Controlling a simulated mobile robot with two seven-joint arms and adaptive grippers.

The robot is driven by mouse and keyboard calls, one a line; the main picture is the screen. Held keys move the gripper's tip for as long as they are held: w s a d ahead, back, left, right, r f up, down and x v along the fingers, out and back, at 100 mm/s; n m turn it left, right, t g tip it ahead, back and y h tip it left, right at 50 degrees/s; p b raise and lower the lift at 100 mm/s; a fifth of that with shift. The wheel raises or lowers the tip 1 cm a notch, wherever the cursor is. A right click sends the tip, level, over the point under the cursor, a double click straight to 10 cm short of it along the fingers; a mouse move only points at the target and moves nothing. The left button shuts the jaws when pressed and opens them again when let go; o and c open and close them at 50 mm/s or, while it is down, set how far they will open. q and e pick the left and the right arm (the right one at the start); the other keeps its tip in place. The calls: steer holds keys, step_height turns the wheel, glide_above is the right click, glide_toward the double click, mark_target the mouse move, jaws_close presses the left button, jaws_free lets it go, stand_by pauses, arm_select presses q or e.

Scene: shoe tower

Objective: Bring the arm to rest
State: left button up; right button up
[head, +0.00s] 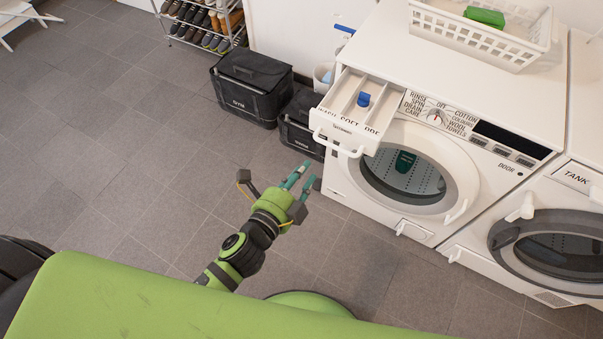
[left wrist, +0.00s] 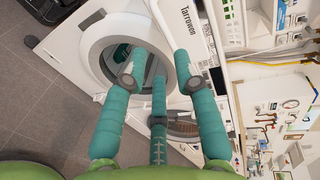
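My left gripper (head: 303,182) is in the head view, in the air in front of the white washing machine (head: 350,180). Its teal fingers are spread and nothing is between them. In the left wrist view, the left gripper (left wrist: 161,62) points toward the machine's round door (left wrist: 100,50), with a gap to it. The detergent drawer (head: 345,112) is pulled out, with a blue piece (head: 363,99) in it. A teal item (head: 405,161) shows in the round door. My right gripper is in neither view.
A second machine (head: 560,240) stands at right. A white basket (head: 475,38) with a green item sits on top. Two black bags (head: 250,85) stand left of the washer, and a shoe rack (head: 205,25) is behind.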

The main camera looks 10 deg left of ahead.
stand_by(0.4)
arm_select(q)
steer(key=s+a+f+n+g+y, duration=0.1)
steer(key=s+a+f+n+g, duration=0.15)
steer(key=f, duration=0.65)
steer(key=s+a+f+n+g+y, duration=0.1)
steer(key=s+a+f+n+g, duration=0.2)
steer(key=f, duration=0.6)
steer(key=s+a+f+n+g+y, duration=0.1)
steer(key=s+a+f+n, duration=0.25)
steer(key=f, duration=0.65)
steer(key=s+a+f+n+g, duration=0.2)
steer(key=s+f+n, duration=0.1)
steer(key=s, duration=0.5)
steer(key=s+a+f+n+g+y, duration=0.1)
steer(key=s+f+n+g, duration=0.2)
steer(key=s+f, duration=0.3)
steer(key=s+a+f+n+g, duration=0.2)
steer(key=s+f+n, duration=0.2)
steer(key=s, duration=0.6)
steer(key=shift+s+a+f+y, duration=0.2)
steer(key=shift+s+a+y, duration=0.15)
steer(key=shift+y, duration=0.05)
